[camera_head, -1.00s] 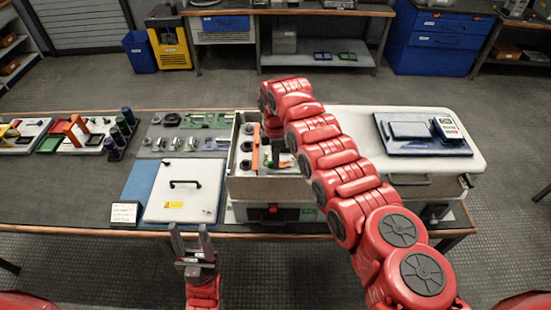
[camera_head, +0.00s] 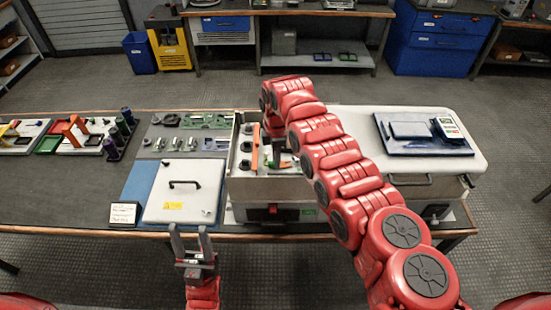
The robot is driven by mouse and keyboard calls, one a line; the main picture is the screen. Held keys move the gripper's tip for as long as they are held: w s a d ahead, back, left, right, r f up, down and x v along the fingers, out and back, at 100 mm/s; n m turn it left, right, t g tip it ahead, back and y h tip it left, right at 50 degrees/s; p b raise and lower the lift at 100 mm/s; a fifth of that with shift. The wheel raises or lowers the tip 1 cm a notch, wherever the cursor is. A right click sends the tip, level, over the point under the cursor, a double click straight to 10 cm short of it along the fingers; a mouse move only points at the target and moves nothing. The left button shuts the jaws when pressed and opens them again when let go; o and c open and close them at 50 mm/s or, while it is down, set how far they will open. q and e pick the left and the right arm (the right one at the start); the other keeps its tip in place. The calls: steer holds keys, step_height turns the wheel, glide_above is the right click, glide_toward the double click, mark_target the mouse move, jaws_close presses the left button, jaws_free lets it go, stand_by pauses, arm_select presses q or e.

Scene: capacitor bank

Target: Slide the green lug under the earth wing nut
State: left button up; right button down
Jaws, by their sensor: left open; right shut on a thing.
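The open capacitor box (camera_head: 232,165) stands at the table's middle. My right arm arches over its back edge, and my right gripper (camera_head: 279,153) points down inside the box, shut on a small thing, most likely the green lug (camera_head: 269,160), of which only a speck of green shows. The earth wing nut is too small or hidden to make out. My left gripper (camera_head: 193,243) is open and empty, pointing up in front of the table's edge.
An orange bar (camera_head: 255,148) stands in the box beside dark round capacitors (camera_head: 246,146). A white lid with a black handle (camera_head: 182,198) lies to the left. A blue tray (camera_head: 422,140) sits on the white cover to the right.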

steer(key=shift+w+d, duration=0.2)
steer(key=shift+d, duration=0.7)
steer(key=shift+w+d, duration=0.15)
steer(key=shift+d, duration=0.7)
steer(key=c, duration=0.8)
jaws_free()
steer(key=shift+d, duration=0.1)
steer(key=shift+o, duration=0.2)
steer(key=shift+r, duration=0.2)
step_height(320, 180, up, 12)
steer(key=f+b, duration=0.1)
steer(key=b, duration=0.3)
step_height(320, 180, up, 6)
steer(key=p, duration=0.3)
glide_above(288, 165)
steer(key=shift+w+r, duration=0.1)
steer(key=shift+w, duration=0.2)
